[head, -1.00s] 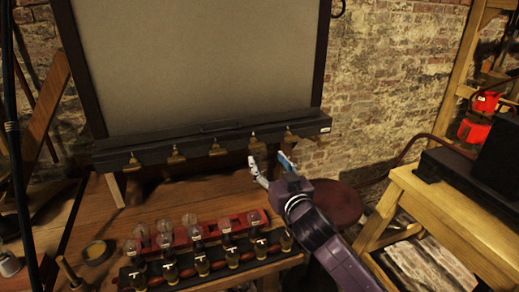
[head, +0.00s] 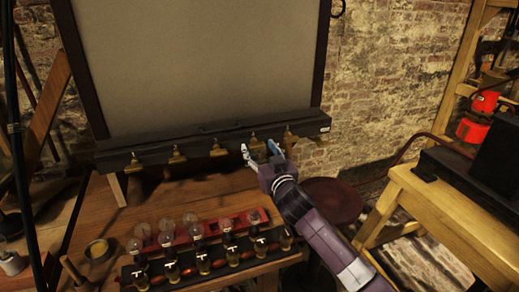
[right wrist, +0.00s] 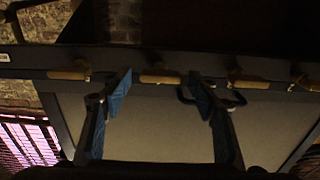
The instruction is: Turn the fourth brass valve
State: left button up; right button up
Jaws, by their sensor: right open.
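A row of brass valves hangs along the dark beam under the grey panel in the head view. Counted from the left, the fourth brass valve (head: 254,140) is directly in front of my right gripper (head: 258,147). The fifth valve (head: 290,136) is just right of the gripper; the third valve (head: 217,149) is to its left. In the right wrist view, the gripper (right wrist: 161,80) is open, with its blue-padded fingers on either side of one brass valve (right wrist: 160,79). I cannot tell whether they touch it. My left gripper is not in view.
A red rack (head: 210,231) and a dark rack with several glass jars (head: 203,262) stand on the wooden bench below. A yellow wooden table (head: 440,210) and a round dark red stool (head: 335,200) are at the right. The bench between beam and racks is mostly clear.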

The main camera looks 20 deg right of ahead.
jog(key=c, duration=1.2)
jog(key=shift+o, duration=0.2)
jog(key=shift+n, duration=0.3)
jog(key=n+p, duration=0.1)
jog(key=n, duration=0.2)
jog(key=shift+n, duration=0.3)
jog(key=n+p, duration=0.1)
jog(key=n, duration=0.3)
jog(key=shift+n, duration=0.4)
jog(key=n+p, duration=0.1)
jog(key=n, duration=0.3)
jog(key=shift+a, duration=0.1)
jog(key=shift+f+n+p, duration=0.15)
jog(key=shift+n+p, duration=0.4)
jog(key=shift+n, duration=1.95)
